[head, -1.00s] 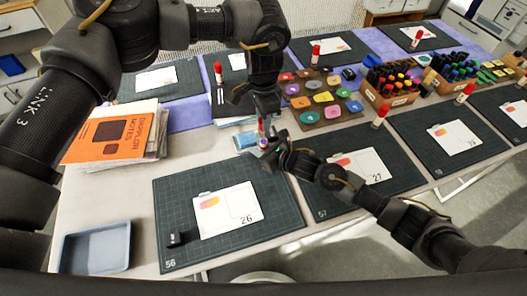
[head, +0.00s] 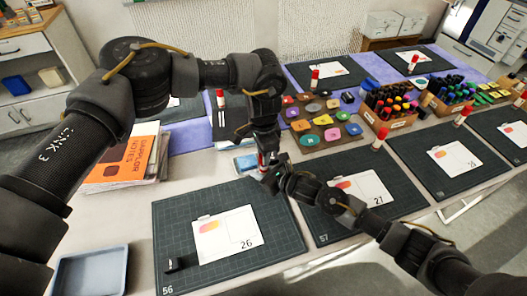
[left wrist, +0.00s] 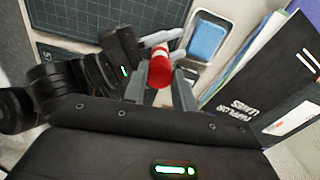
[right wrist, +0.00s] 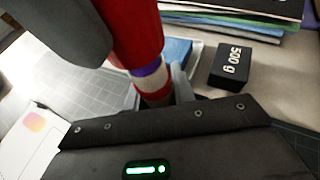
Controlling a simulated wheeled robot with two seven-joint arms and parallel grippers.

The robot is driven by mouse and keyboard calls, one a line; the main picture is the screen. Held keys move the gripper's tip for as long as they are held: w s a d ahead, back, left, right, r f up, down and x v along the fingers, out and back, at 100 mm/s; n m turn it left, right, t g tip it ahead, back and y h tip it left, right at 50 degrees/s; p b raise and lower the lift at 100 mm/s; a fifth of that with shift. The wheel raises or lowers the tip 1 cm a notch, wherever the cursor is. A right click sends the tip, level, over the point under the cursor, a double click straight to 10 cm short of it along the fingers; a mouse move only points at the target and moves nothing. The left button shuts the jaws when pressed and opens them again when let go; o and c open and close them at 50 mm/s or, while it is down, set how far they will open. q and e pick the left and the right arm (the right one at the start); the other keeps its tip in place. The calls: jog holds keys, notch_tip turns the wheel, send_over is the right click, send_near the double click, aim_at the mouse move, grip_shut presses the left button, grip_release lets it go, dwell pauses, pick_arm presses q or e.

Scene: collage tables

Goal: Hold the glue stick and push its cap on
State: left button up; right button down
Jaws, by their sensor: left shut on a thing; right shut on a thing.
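In the head view my left gripper (head: 264,152) points down above my right gripper (head: 272,176), close together over the table. The left gripper is shut on the red cap (right wrist: 133,30), whose top also shows between its fingers in the left wrist view (left wrist: 159,68). My right gripper (right wrist: 158,97) is shut on the lower part of the glue stick (right wrist: 155,85), which has a pale body and red lower end. A purple band of the stick shows just below the cap's rim. The cap is above the stick, roughly in line. Whether they touch is unclear.
A blue pad in a pale tray (left wrist: 207,40) and a black 500 g block (right wrist: 245,70) lie near the grippers. Cutting mat 56 (head: 275,225) holds a card and small black object. Orange books (head: 125,165), an empty blue tray (head: 92,270) and several other glue sticks stand around.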

pick_arm(q)
jog(key=shift+f, duration=0.1)
jog(key=shift+f, duration=0.8)
jog(key=shift+f, duration=0.6)
jog(key=o, duration=1)
notch_tip(320, 180, up, 12)
dwell(0.4)
